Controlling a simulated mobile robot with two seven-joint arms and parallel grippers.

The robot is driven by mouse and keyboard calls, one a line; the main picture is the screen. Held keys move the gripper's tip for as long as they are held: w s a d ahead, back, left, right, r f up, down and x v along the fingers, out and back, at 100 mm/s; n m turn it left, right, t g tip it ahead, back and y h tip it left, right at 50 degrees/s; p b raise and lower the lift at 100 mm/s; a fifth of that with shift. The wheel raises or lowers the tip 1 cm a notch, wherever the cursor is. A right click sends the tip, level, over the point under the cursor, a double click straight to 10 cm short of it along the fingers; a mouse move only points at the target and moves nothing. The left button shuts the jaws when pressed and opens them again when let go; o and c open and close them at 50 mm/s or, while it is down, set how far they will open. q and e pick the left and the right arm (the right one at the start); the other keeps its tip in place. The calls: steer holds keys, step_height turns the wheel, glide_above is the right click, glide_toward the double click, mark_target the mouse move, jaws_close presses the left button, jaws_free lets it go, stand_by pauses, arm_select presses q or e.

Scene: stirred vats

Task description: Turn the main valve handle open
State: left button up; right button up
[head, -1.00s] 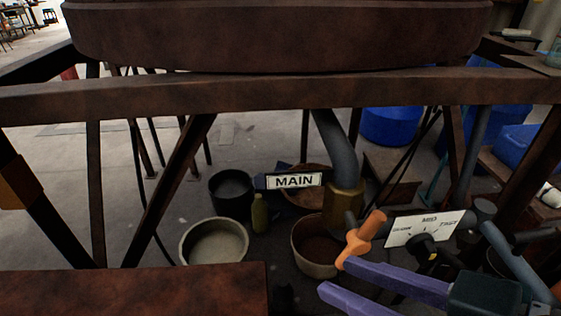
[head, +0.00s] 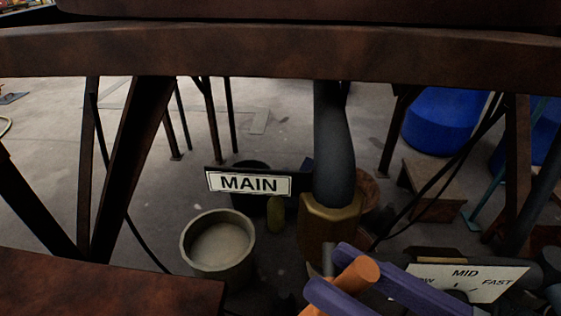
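The orange valve handle (head: 356,280) is low in the middle of the head view, in front of the brass hex fitting (head: 327,226) on the thick grey pipe (head: 333,150). A black-framed white MAIN sign (head: 249,183) is left of this pipe. My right gripper (head: 325,268) comes in from the lower right with two purple fingers. The fingers are apart, with the orange handle lying between and across them. I cannot tell whether they touch it. The handle's lower end is cut off by the frame edge. My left gripper is out of view.
A rusty beam (head: 200,50) crosses above, with slanting legs at the left. A MID/FAST dial plate (head: 475,278) is close on the right of my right gripper. A pale round tub (head: 219,245) stands on the floor. Blue containers (head: 440,120) are behind right.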

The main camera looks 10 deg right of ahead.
mark_target(338, 276)
steer(key=shift+x, duration=1.9)
jaws_close()
